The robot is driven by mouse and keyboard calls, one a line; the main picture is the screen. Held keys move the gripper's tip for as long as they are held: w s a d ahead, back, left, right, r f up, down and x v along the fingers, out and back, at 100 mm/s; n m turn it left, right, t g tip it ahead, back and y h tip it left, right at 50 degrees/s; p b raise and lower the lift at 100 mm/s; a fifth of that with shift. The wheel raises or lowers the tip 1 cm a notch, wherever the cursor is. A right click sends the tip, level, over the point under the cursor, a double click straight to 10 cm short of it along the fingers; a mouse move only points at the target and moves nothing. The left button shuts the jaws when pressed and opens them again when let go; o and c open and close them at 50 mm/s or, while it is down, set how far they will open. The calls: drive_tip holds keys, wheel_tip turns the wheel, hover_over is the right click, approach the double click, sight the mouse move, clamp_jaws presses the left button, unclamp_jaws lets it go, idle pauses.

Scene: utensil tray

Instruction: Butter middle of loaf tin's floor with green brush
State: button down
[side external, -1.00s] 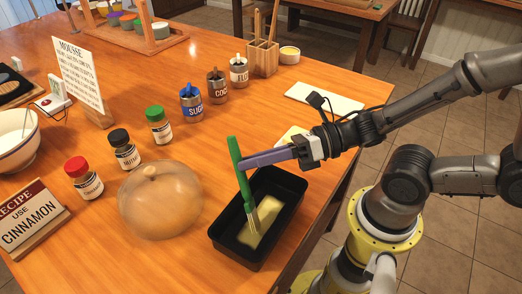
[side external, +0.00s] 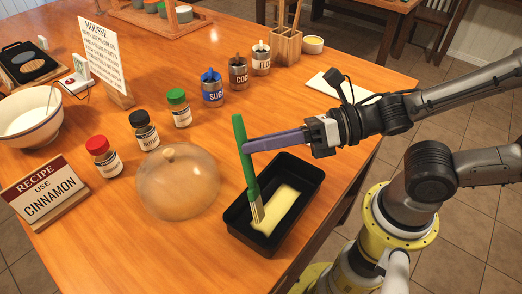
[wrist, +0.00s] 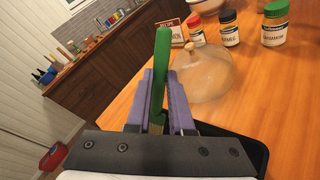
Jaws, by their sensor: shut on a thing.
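The green brush (side external: 241,150) stands nearly upright with its bristles down in the black loaf tin (side external: 232,222). My gripper (side external: 250,146), with long purple fingers, is shut on its handle above the tin. The bristles are at the left edge of a pale yellow butter strip (side external: 282,204) that runs lengthwise along the tin's floor. I cannot tell whether they touch the floor.
A clear dome (side external: 178,188) stands just left of the tin. Spice jars (side external: 145,133) and labelled tins (side external: 212,90) form a row behind. A cinnamon recipe sign (side external: 45,192) and a white bowl (side external: 30,118) are at left. A white sheet (side external: 335,82) lies behind my gripper.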

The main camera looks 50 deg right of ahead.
drive_tip(key=shift+r, duration=1.75)
